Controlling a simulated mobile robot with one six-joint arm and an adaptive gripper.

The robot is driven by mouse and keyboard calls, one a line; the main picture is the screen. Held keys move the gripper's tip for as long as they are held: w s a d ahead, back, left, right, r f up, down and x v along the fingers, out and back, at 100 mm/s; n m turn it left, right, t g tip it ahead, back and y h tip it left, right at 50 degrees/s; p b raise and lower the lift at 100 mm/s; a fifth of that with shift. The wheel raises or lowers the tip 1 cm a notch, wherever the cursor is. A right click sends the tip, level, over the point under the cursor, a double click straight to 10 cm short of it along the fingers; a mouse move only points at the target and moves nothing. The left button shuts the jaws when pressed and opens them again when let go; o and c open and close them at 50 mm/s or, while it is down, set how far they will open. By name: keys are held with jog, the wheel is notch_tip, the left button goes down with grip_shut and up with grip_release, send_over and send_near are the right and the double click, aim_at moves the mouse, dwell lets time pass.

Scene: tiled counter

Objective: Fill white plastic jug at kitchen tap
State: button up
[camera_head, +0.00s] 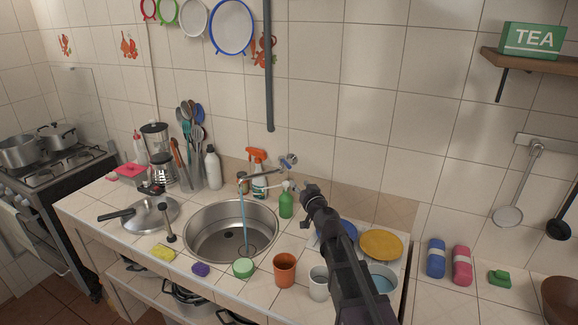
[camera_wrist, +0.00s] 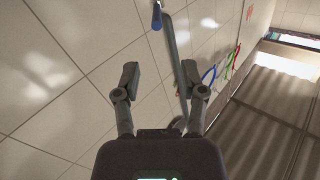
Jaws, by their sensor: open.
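A white vessel (camera_head: 319,284) stands at the counter's front, right of an orange cup (camera_head: 285,269). It may be the white plastic jug; my arm is close beside it and its handle is not clear. My gripper (camera_head: 309,190) is raised above the counter, right of the tap and green bottle. In the wrist view my gripper (camera_wrist: 160,78) is open, with nothing between its fingers.
A green bottle (camera_head: 286,205) stands behind the sink's right side. A yellow plate (camera_head: 381,245) is at right. A pipe (camera_head: 268,80) runs down the wall.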

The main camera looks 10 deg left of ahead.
aim_at(287, 163)
jog(key=x, duration=1.3)
jog(key=shift+w+d, duration=0.1)
jog(key=shift+w, duration=0.35)
grip_shut()
